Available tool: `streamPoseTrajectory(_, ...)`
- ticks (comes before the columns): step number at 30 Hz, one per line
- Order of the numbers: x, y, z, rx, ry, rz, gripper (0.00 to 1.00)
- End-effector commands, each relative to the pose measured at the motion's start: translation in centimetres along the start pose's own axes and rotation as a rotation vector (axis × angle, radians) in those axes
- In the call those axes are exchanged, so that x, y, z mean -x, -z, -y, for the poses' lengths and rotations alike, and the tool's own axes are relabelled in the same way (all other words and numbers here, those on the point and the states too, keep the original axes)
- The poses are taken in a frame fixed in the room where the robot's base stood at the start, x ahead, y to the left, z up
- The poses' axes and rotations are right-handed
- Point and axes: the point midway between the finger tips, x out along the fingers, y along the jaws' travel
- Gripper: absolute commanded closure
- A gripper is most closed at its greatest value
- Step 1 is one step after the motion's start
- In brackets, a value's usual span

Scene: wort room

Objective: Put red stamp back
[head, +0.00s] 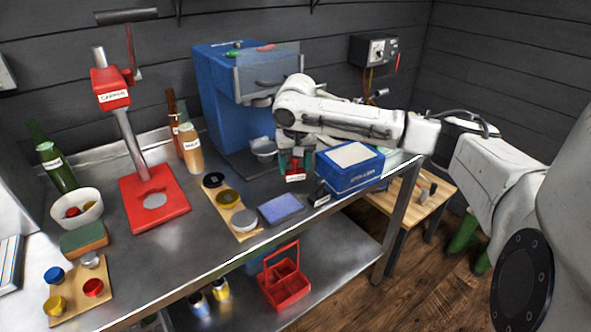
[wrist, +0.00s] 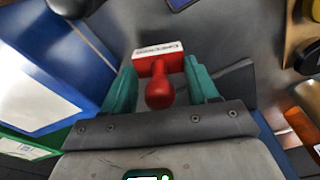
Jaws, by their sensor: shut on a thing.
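The red stamp (head: 294,170) has a round red handle and a block with a white printed label. My gripper (head: 296,158) has teal fingers and is shut on it, just over the steel bench top beside the blue box. In the wrist view the red stamp (wrist: 158,88) sits between the two teal fingers (wrist: 160,88), with its handle knob towards the camera. I cannot tell whether its base touches the bench. A black stamp (head: 319,195) stands on the bench just right of it. A purple-blue ink pad (head: 281,208) lies in front.
The blue box (head: 350,172) stands close on the right. A wooden board (head: 246,235) with several round discs lies to the left. The blue machine (head: 225,90) with a metal cup (head: 263,148) stands behind. A red press (head: 155,208) stands further left. The bench's front edge (head: 240,262) is near.

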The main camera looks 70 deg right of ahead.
Motion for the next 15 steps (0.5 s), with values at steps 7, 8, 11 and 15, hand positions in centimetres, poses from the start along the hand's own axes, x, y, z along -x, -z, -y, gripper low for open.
streamPoseTrajectory(7, -2.1, -0.3, -0.2, -0.002, -0.001, 0.000, 0.61)
streamPoseTrajectory(8, -2.1, -0.3, -0.2, -0.002, -0.001, 0.000, 0.61)
streamPoseTrajectory(11, -2.1, -0.3, -0.2, -0.002, -0.001, 0.000, 0.61)
streamPoseTrajectory(15, -2.3, -0.3, -0.2, -0.002, -0.001, 0.001, 0.61)
